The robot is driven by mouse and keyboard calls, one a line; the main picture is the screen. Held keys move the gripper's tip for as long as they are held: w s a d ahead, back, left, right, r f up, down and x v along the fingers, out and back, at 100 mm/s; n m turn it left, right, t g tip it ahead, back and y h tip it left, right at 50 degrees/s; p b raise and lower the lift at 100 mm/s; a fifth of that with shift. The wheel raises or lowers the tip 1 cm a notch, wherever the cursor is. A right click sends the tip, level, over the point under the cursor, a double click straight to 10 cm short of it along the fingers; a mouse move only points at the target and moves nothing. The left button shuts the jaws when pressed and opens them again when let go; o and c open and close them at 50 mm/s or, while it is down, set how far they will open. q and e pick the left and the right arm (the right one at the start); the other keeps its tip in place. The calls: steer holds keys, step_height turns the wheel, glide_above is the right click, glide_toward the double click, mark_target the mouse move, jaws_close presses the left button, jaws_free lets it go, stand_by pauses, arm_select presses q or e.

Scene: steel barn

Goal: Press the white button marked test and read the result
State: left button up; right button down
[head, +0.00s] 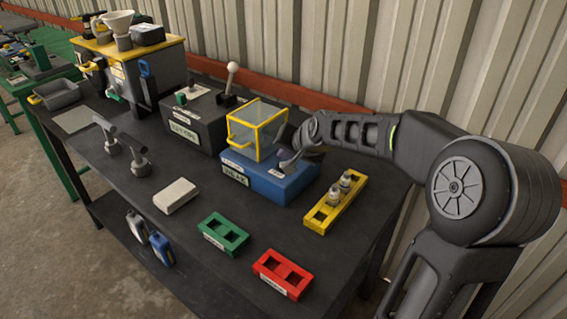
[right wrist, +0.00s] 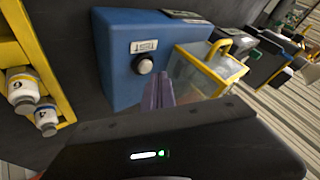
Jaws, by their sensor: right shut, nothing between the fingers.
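My right gripper (head: 286,163) is shut and empty at the right part of the box. In the right wrist view its fingertips (right wrist: 159,88) appear just right of the button; contact cannot be told. The head view hides the button. My left gripper is out of view.
A yellow rack (head: 335,206) with two small bottles stands right of the box. Green (head: 223,234) and red (head: 282,274) racks lie in front. A dark box with a lever (head: 190,122) stands to the left. The corrugated wall is close behind.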

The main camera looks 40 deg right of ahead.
steer(key=shift+r+p, duration=1.9)
steer(key=shift+r, duration=0.6)
